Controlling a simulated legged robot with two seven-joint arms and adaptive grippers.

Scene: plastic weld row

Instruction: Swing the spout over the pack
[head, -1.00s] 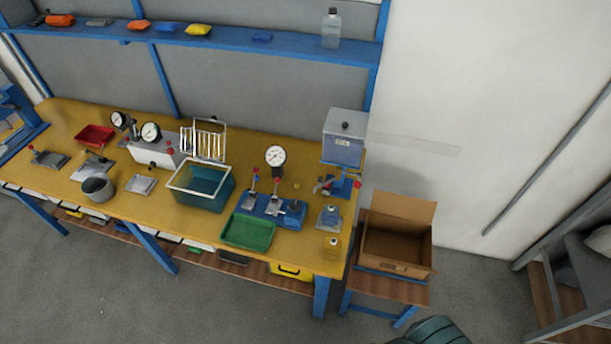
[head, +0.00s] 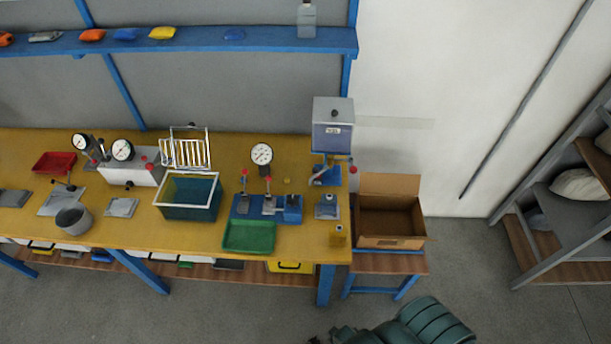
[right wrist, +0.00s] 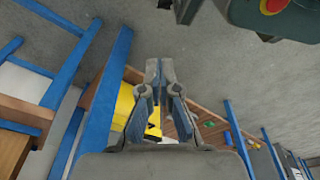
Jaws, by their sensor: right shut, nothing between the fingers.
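A grey dispenser box with a label and a dark knob (head: 333,135) stands at the right end of the yellow bench. Blue and red fittings (head: 325,174) sit below it; I cannot clearly make out the spout. An open cardboard box (head: 390,240), possibly the pack, stands on a small stand right of the bench, its back flap up. My right gripper (right wrist: 160,64) is shut and empty in the right wrist view, above the floor and below the bench level. In the head view my ribbed green right arm shows at the bottom. My left gripper is not in view.
The bench (head: 110,228) holds a green tray (head: 249,237), a teal tank (head: 188,212), gauges and small blue presses. A pale translucent strip (head: 395,122) extends right of the dispenser. Grey shelving (head: 560,215) stands at the right. Floor in front is clear.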

